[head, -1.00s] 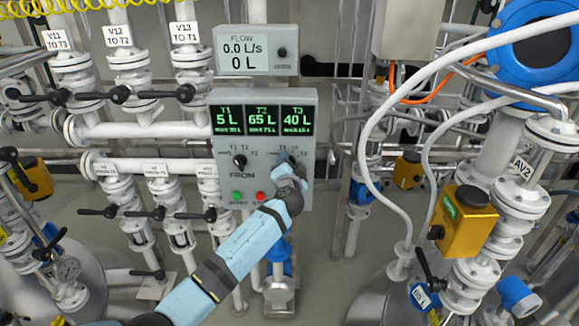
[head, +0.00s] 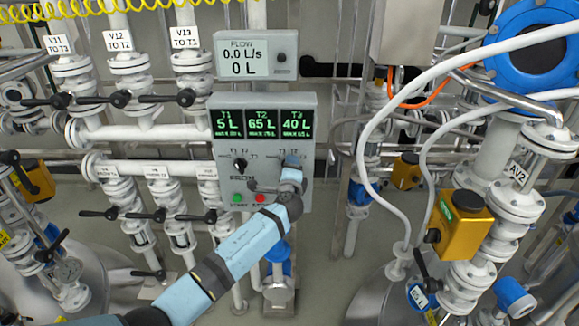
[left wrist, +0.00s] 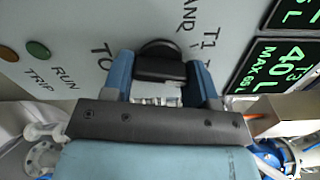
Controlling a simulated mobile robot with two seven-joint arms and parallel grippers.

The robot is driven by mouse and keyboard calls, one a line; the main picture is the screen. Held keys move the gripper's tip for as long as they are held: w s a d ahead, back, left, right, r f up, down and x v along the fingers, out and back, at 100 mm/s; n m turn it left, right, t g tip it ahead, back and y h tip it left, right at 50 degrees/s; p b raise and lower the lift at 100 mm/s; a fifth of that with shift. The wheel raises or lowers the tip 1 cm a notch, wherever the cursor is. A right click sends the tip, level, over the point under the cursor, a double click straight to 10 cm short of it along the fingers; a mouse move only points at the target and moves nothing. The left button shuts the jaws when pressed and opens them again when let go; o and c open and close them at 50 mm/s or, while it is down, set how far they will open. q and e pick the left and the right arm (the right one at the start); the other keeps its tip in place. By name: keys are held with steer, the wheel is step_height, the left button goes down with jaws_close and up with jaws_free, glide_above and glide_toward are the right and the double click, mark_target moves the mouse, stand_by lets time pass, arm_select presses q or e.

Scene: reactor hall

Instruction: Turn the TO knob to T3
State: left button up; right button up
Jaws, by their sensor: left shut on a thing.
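The grey control panel (head: 262,98) shows T1 5 L, T2 65 L and T3 40 L. Its FROM knob (head: 240,165) is black and sits on the left. My left gripper (head: 291,160) is at the right-hand knob position and covers it in the head view. In the left wrist view, the blue fingers (left wrist: 160,75) are on both sides of the black TO knob (left wrist: 160,50), shut on it. The TO label and a T1 mark show around it. The knob's pointer is hidden, so I cannot tell its setting. My right gripper is not in view.
A flow display (head: 255,54) above reads 0.0 L/s and 0 L. A green button (head: 237,198) and a red button (head: 260,198) sit low on the panel, close to my arm. Valves with black handles stand left; a white hose (head: 372,130) and yellow actuator (head: 460,222) stand right.

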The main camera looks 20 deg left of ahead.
arm_select(q)
steer(key=m+p, duration=0.2)
steer(key=m, duration=0.2)
steer(key=shift+m, duration=0.4)
steer(key=m+p, duration=0.2)
steer(key=m, duration=0.1)
steer(key=shift+a+f, duration=0.1)
steer(key=shift+m, duration=0.7)
steer(key=shift+f+p, duration=0.1)
steer(key=shift+p, duration=0.2)
steer(key=o, duration=0.9)
steer(key=shift+s, duration=0.15)
